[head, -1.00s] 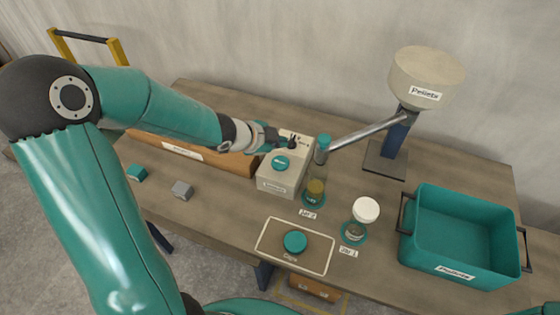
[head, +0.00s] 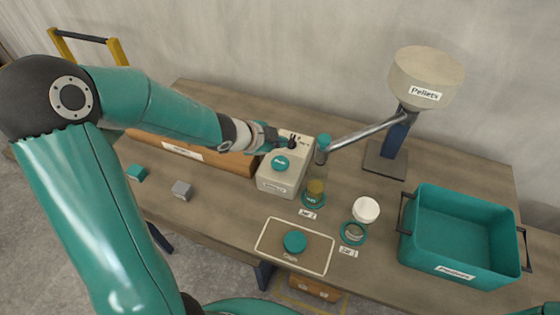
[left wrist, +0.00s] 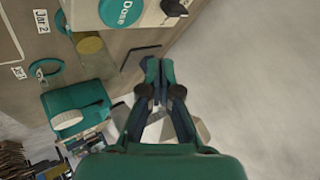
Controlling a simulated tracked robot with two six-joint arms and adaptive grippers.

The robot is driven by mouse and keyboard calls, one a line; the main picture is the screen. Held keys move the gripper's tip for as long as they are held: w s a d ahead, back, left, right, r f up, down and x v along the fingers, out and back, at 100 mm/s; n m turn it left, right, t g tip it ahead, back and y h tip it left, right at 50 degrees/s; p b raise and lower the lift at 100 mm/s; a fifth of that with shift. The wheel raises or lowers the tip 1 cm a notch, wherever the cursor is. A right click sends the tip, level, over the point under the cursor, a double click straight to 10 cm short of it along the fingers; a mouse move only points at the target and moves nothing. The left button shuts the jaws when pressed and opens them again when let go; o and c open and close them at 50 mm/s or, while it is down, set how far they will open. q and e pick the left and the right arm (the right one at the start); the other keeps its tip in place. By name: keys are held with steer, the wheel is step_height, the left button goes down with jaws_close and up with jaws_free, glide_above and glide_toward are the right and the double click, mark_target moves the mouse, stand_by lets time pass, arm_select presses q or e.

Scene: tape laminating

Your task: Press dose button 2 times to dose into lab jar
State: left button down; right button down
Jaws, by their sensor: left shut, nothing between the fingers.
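The round teal dose button (head: 280,162) is on top of the pale dispenser box (head: 276,184). It shows in the left wrist view (left wrist: 120,11), apart from my fingertips. My left gripper (head: 292,140) is shut and empty, just behind the button over the rear of the box; its closed fingers also show in the left wrist view (left wrist: 160,64). The lab jar (head: 315,188), with yellowish contents, stands on a teal ring labelled Jar 2, below the teal-topped nozzle (head: 322,142). My right gripper is not in view.
A white cap or knob (head: 366,209) is near the Jar 1 ring (head: 353,233). In front lies a framed mat (head: 319,252) with a teal disc (head: 295,242). A teal pellet bin (head: 420,238) stands right. A hopper (head: 425,78) rises behind. Two small blocks lie left.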

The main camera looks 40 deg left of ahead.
mark_target(279, 163)
arm_select(q)
steer(key=shift+s+n, duration=0.1)
steer(key=shift+n, duration=0.6)
steer(key=shift+r, duration=0.3)
step_height(279, 163, up, 3)
steer(key=shift+r+m+p, duration=0.1)
steer(key=shift+m+p, duration=0.25)
steer(key=shift+m, duration=0.35)
step_height(279, 163, down, 8)
steer(key=b, duration=0.8)
steer(key=shift+f+b, duration=0.5)
steer(key=shift+f, duration=0.1)
